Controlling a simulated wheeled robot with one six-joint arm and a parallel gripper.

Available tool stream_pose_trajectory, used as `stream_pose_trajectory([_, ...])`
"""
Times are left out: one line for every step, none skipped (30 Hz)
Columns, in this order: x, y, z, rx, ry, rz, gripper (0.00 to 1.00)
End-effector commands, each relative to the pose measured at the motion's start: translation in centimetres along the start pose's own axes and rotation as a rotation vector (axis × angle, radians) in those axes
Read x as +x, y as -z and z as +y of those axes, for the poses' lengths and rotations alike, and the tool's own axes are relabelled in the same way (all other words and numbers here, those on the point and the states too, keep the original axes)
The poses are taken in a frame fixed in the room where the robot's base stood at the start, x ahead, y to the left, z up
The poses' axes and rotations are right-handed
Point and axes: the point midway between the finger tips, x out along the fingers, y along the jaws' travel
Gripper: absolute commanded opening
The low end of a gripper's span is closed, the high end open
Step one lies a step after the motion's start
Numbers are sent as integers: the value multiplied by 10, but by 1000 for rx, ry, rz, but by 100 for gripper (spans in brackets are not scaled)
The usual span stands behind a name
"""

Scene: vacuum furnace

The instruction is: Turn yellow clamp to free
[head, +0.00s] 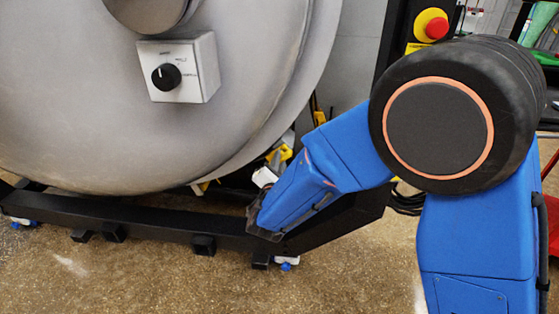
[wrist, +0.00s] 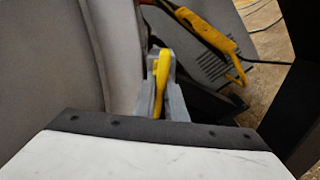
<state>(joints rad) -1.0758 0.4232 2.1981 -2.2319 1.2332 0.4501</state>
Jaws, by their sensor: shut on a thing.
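The yellow clamp (wrist: 160,82) shows in the middle of the wrist view as a narrow, roughly upright yellow handle. My gripper (wrist: 161,75) has its grey fingers on both sides of it and is shut on it. In the head view, a small yellow part of the clamp (head: 286,153) shows at the lower right edge of the furnace door. My gripper (head: 274,160) reaches it there, mostly hidden by my blue arm. The lower part of the clamp is hidden behind my gripper's white and black body.
The large grey round furnace door (head: 90,110) fills the left and carries a box with a black knob (head: 166,76). A black frame beam (head: 150,233) runs below. A red emergency button (head: 436,27) is upper right. A yellow device with cable (wrist: 208,32) lies beyond the clamp.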

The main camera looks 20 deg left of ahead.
Motion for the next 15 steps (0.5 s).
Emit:
stream_pose_trajectory([-1, 1, -1, -29, 1, 3, 0])
stream_pose_trajectory([-1, 1, -1, -45, 1, 3, 0])
stream_pose_trajectory([-1, 1, -1, -66, 1, 3, 0])
stream_pose_trajectory([-1, 1, -1, -79, 1, 3, 0])
stream_pose_trajectory([-1, 1, -1, -93, 1, 3, 0])
stream_pose_trajectory([-1, 1, -1, -107, 1, 3, 0])
stream_pose_trajectory([-1, 1, -1, -119, 1, 3, 0])
stream_pose_trajectory([-1, 1, -1, -128, 1, 3, 0])
stream_pose_trajectory([-1, 1, -1, -138, 1, 3, 0])
stream_pose_trajectory([-1, 1, -1, -145, 1, 3, 0])
stream_pose_trajectory([-1, 1, -1, -152, 1, 3, 0])
stream_pose_trajectory([-1, 1, -1, -158, 1, 3, 0])
stream_pose_trajectory([-1, 1, -2, -162, 1, 3, 0])
stream_pose_trajectory([-1, 1, -2, -165, 1, 3, 0])
stream_pose_trajectory([-1, 1, -2, -168, 1, 3, 0])
